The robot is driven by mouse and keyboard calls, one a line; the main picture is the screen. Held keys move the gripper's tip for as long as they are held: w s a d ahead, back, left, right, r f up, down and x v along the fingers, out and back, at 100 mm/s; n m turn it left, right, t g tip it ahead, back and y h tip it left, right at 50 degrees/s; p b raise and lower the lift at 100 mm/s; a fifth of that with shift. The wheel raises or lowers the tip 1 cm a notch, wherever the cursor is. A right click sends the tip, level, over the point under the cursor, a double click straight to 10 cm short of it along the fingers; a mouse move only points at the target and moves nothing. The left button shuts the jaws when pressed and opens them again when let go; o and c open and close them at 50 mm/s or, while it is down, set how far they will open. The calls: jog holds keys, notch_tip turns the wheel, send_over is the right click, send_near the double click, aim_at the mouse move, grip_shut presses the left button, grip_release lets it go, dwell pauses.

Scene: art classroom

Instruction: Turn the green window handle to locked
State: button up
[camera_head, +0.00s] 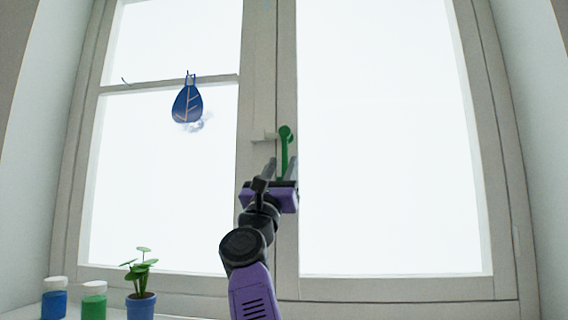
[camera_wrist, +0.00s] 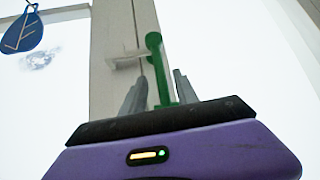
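The green window handle (camera_head: 285,150) is on the middle post of the window. Its round pivot is at the top and its lever hangs almost straight down. My gripper (camera_head: 280,167) is at the lower part of the lever, pointing up at it. In the wrist view, the handle (camera_wrist: 158,70) runs down between the two grey fingers (camera_wrist: 160,90), with a gap visible on each side. The gripper is open, and I see no finger closed on the lever. The lever's lowest end is hidden behind the gripper body.
A pale catch (camera_head: 264,137) juts from the post just left of the handle's pivot. A blue leaf ornament (camera_head: 187,104) hangs at the left pane. A potted plant (camera_head: 140,305), a blue paint jar (camera_head: 54,303) and a green one (camera_head: 93,305) stand on the sill at lower left.

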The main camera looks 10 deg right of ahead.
jog(key=shift+v, duration=2.95)
